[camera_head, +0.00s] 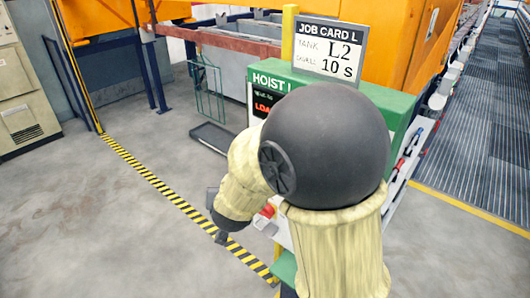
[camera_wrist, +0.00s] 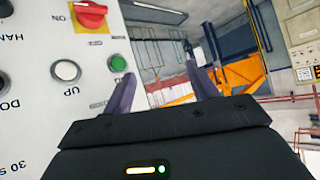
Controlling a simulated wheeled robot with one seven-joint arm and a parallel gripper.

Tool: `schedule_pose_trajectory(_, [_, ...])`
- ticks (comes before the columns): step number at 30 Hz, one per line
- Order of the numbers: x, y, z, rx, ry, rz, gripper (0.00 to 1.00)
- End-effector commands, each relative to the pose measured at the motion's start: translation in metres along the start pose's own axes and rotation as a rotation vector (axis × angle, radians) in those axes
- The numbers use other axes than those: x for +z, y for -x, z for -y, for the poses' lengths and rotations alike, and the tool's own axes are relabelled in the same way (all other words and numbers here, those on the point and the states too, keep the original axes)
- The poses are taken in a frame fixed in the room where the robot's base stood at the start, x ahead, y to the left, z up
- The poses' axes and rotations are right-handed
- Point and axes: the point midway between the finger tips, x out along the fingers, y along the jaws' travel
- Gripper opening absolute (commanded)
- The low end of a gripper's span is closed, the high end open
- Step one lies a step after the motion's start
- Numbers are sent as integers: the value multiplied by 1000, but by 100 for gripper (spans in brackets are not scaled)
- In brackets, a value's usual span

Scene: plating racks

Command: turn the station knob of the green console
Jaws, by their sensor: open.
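The green console (camera_head: 400,105), lettered "HOIST L", stands in the middle of the head view. My arm hides most of its front. In the wrist view its pale panel (camera_wrist: 60,120) fills the left side, with upside-down lettering. On it are a red knob on a yellow base (camera_wrist: 91,14) by "ON", a green button (camera_wrist: 118,63) and a white button (camera_wrist: 68,70) by "UP". Black controls are cut off at the left edge. I cannot tell which control is the station knob. My gripper (camera_wrist: 162,88) is open and empty, beside the panel; it also shows in the head view (camera_head: 214,215).
A sign (camera_head: 329,47) above the console reads "JOB CARD L", tank L2, 10 S. A yellow-black floor stripe (camera_head: 165,190) runs left of the console. A wire rack (camera_head: 207,88) and dark tray (camera_head: 212,137) stand behind. The grey floor at left is clear.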

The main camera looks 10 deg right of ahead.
Motion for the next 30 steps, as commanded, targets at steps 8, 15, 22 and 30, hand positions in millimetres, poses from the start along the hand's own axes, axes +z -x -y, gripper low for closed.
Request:
schedule_pose_trajectory(8, [-31,15,25,269,-26,-308,58])
schedule_pose_trajectory(15, [-26,68,30,603,21,-498,58])
schedule_pose_trajectory(22, [-15,104,32,786,64,-563,58])
schedule_pose_trajectory(30, [-15,105,30,796,64,-564,58])
